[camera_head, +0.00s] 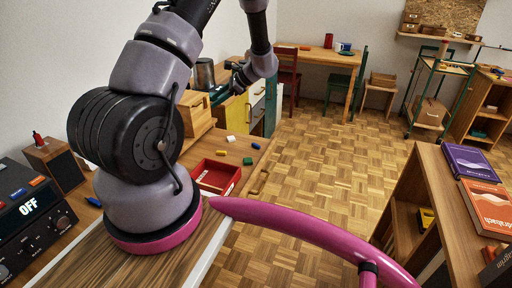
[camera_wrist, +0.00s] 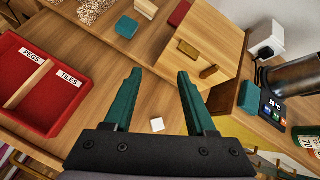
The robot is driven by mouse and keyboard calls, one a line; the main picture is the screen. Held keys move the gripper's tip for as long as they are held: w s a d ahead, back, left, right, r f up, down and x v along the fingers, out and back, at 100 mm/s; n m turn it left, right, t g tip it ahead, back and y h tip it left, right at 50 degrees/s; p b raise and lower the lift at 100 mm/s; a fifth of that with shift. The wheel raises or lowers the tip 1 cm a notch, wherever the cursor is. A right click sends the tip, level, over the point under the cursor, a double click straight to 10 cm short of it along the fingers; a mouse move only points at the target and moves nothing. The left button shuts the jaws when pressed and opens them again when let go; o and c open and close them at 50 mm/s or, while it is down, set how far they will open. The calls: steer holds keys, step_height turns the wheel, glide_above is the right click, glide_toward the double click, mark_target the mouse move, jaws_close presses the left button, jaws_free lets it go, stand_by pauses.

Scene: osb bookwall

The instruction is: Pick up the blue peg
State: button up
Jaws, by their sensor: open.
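A small blue peg (camera_head: 255,145) lies on the wooden worktop in the head view, near its right edge. Another small blue piece (camera_head: 93,201) lies at the left, beside the foot of my arm; its shape is hard to tell. I cannot make out a blue peg in the wrist view. My gripper (camera_wrist: 159,75) is open, with nothing between its teal fingers.
A red tray (camera_head: 216,176) labelled PEGS and TILES stands on the worktop. Near it lie a yellow peg (camera_head: 221,152), a green tile (camera_head: 247,161) and a white piece (camera_head: 231,138). A wooden box (camera_wrist: 195,40) stands near my gripper.

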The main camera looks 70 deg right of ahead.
steer(key=s+d+f+m+t+h, duration=0.25)
steer(key=s+f+m, duration=0.25)
steer(key=s+f, duration=0.55)
steer(key=m+h, duration=0.4)
steer(key=m, duration=0.1)
glide_toward(257, 145)
steer(key=x, duration=0.8)
steer(key=shift+w+d+f, duration=0.15)
steer(key=shift+w+d, duration=0.05)
steer(key=shift+w, duration=0.05)
jaws_close()
